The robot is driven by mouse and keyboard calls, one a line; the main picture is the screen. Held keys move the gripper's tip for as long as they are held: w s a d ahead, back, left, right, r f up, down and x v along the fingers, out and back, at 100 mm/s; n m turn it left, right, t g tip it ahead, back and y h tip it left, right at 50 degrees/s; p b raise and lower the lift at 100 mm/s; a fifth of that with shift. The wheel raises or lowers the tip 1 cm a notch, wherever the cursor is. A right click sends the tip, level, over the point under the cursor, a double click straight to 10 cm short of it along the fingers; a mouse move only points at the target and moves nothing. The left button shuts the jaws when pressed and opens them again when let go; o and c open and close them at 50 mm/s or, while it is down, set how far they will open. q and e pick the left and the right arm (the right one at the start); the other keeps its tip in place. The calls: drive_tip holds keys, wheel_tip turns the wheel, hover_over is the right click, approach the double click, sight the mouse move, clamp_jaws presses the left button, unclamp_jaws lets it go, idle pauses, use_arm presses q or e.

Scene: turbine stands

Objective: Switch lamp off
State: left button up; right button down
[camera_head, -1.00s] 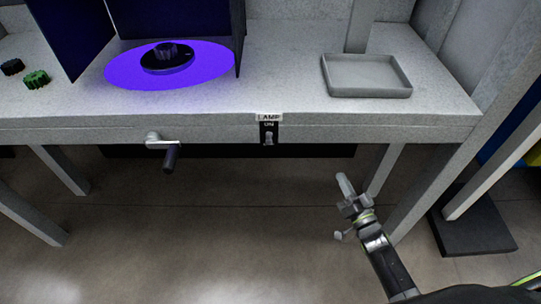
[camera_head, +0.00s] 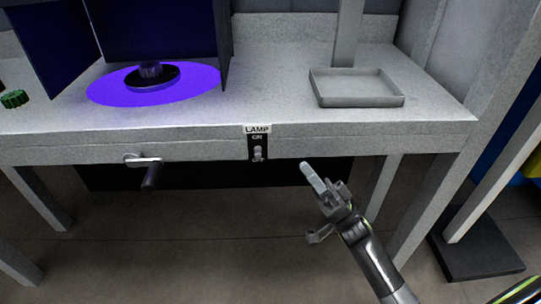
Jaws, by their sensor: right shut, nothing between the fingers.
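The lamp switch (camera_head: 258,153) is a small light lever on a black plate on the table's front edge. A label above it reads LAMP, with ON just below the label. A purple-blue lit disc (camera_head: 110,92) glows on the table at the left between dark panels. My right gripper (camera_head: 307,168) is shut and empty, in front of the table, to the right of the switch and slightly lower, apart from it. My left gripper is not in view.
A crank handle (camera_head: 150,175) sticks out from the table front left of the switch. A dark round part (camera_head: 152,77) stands on the lit disc. A grey tray (camera_head: 356,101) sits at the right of the table (camera_head: 270,100). A green knob (camera_head: 14,99) lies at far left.

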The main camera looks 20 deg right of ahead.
sight(281, 137)
drive_tip(key=shift+r, duration=0.1)
drive_tip(key=x, duration=1)
drive_tip(key=shift+w+a+r+p, duration=0.1)
drive_tip(key=shift+r+p, duration=0.05)
drive_tip(key=shift+p, duration=0.25)
use_arm(q)
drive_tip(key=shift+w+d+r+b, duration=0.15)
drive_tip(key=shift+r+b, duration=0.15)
drive_tip(key=shift+b, duration=0.3)
use_arm(e)
drive_tip(key=a+f, duration=0.2)
drive_tip(key=f, duration=0.1)
drive_tip(key=shift+s+a+f, duration=0.15)
drive_tip(key=shift+s+f, duration=0.15)
drive_tip(key=shift+s, duration=0.1)
use_arm(q)
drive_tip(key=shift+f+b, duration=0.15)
drive_tip(key=shift+b, duration=0.15)
use_arm(e)
drive_tip(key=shift+f+n, duration=0.1)
drive_tip(key=shift+n, duration=0.2)
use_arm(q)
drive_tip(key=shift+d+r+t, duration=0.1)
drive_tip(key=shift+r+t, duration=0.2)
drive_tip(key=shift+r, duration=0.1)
use_arm(e)
drive_tip(key=shift+n+g+y, duration=0.3)
drive_tip(key=shift+g+y, duration=0.1)
drive_tip(key=shift+y, duration=0.1)
